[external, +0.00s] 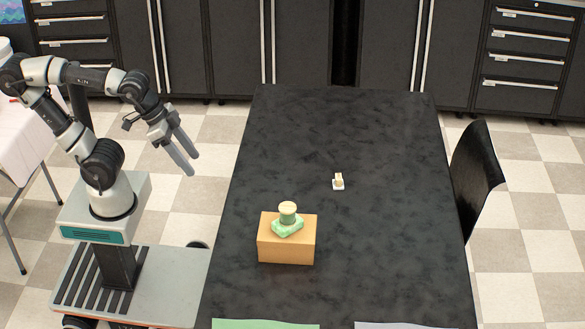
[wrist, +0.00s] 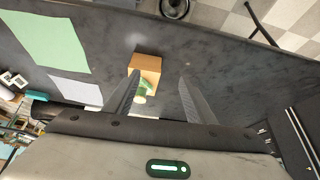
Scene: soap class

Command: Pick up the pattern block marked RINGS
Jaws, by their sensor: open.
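A green block with a round, cream-topped piece (external: 287,213) sits on a tan box (external: 287,250) on the dark table. I cannot read any RINGS mark on it. In the wrist view the green piece (wrist: 142,88) shows beside the left finger, with the tan box (wrist: 150,62) partly hidden by that finger. A small white item (external: 338,183) with a pale top stands alone on the table, its marking too small to read. My gripper (external: 193,164) is open and empty, raised in the air left of the table. Its fingers (wrist: 160,77) are spread in the wrist view.
The dark table (external: 385,240) is mostly bare. A green sheet (wrist: 48,38) and a white sheet (wrist: 75,90) lie at one end. A black chair (external: 477,175) stands at the right edge. Dark cabinets (external: 310,45) line the back.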

